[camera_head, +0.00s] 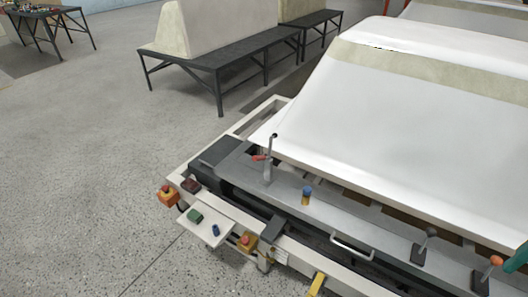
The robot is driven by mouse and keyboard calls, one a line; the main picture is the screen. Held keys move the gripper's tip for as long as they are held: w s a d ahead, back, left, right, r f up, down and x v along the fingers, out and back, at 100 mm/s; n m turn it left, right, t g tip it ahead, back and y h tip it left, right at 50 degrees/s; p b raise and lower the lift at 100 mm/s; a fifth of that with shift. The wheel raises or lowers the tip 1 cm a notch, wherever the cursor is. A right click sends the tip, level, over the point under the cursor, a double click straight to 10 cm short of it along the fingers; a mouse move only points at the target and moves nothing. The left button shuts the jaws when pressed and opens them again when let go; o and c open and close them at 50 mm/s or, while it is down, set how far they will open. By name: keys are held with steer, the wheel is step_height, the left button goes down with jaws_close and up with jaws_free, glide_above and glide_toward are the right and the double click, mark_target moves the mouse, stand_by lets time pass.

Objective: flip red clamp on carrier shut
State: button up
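A carrier frame (285,188) with a grey metal top holds a large white tub shell (400,110). Near the carrier's left corner a grey lever (269,165) with a dark tip stands upright. A small red part (259,157) sits at the lever's left side; it looks like the red clamp, and the upright lever may be its handle. The clamp's jaw is too small to make out. My gripper is not in view.
Floor (90,190) at left is clear.

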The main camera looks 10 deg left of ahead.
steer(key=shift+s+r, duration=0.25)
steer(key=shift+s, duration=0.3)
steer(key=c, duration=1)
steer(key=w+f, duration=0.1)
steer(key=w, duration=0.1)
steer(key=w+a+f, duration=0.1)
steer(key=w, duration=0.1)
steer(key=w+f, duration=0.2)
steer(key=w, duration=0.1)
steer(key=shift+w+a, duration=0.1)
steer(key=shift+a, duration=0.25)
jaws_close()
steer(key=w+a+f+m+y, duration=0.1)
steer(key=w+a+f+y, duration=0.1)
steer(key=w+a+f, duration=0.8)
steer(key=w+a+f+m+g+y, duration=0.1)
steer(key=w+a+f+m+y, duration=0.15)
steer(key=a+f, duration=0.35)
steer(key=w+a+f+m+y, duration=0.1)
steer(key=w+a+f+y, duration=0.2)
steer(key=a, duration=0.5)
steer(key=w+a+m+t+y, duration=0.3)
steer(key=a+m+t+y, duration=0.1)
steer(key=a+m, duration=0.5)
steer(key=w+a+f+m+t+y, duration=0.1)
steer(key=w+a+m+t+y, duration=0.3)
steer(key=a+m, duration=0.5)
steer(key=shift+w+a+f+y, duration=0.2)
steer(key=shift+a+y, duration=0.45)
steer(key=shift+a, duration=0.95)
